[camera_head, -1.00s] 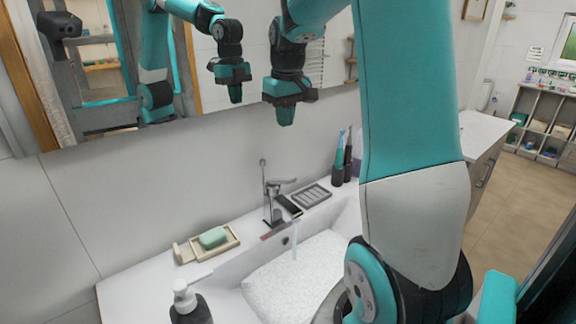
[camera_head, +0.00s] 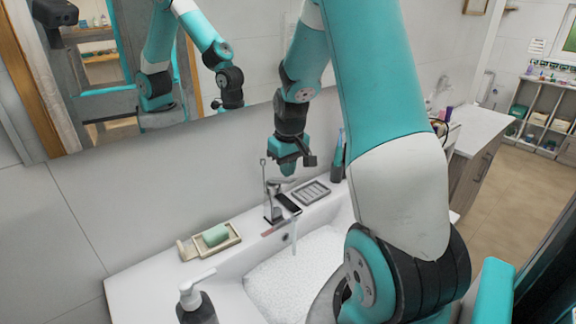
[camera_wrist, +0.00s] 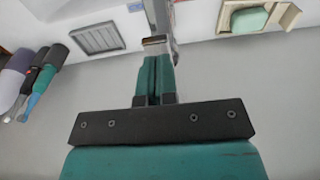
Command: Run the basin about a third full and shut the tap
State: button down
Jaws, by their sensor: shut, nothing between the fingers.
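The chrome tap (camera_head: 272,200) stands at the back of the white basin (camera_head: 232,270), and a thin stream of water (camera_head: 294,238) runs from it. Pale, speckled water (camera_head: 298,278) covers the visible basin floor; its depth is hard to judge. My gripper (camera_head: 288,172) is shut and empty, just above the tap's lever in the head view. In the wrist view my gripper's closed teal fingers (camera_wrist: 154,75) point at the tap (camera_wrist: 157,42), with their tips very close to it. I cannot tell whether they touch. My forearm hides the basin's right side.
A green soap bar (camera_head: 215,235) lies in a tray (camera_head: 193,249) left of the tap. A grey ribbed dish (camera_head: 310,193) and upright toothbrushes (camera_head: 339,155) stand to its right. A pump bottle (camera_head: 195,305) is at the front left. A mirror (camera_head: 240,60) hangs behind.

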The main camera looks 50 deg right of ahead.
aim_at(292, 180)
jog(key=shift+s+f+b, duration=0.2)
jog(key=shift+f+b, duration=0.25)
jog(key=shift+b, duration=0.35)
jog(key=t+b, duration=0.1)
jog(key=b, duration=0.1)
jog(key=s+f+t+b, duration=0.1)
jog(key=f+b, duration=0.1)
jog(key=b, duration=0.1)
jog(key=shift+s+a+f+t+h+b, duration=0.1)
jog(key=shift+s+a+t+h+b, duration=0.1)
jog(key=shift+s+t+h+b, duration=0.15)
jog(key=shift+s+a+f+b, duration=0.1)
jog(key=shift+s+f+b, duration=0.2)
jog(key=shift+f+b, duration=0.05)
jog(key=shift+a, duration=0.1)
jog(key=shift+r, duration=0.15)
jog(key=r+p, duration=0.4)
jog(key=r, duration=0.1)
jog(key=shift+w+p, duration=0.3)
jog(key=shift+p, duration=0.05)
jog(key=s+b+v, duration=0.1)
jog(key=b+v, duration=0.1)
jog(key=v, duration=0.6)
jog(key=shift+s+b, duration=0.4)
jog(key=shift+s, duration=0.05)
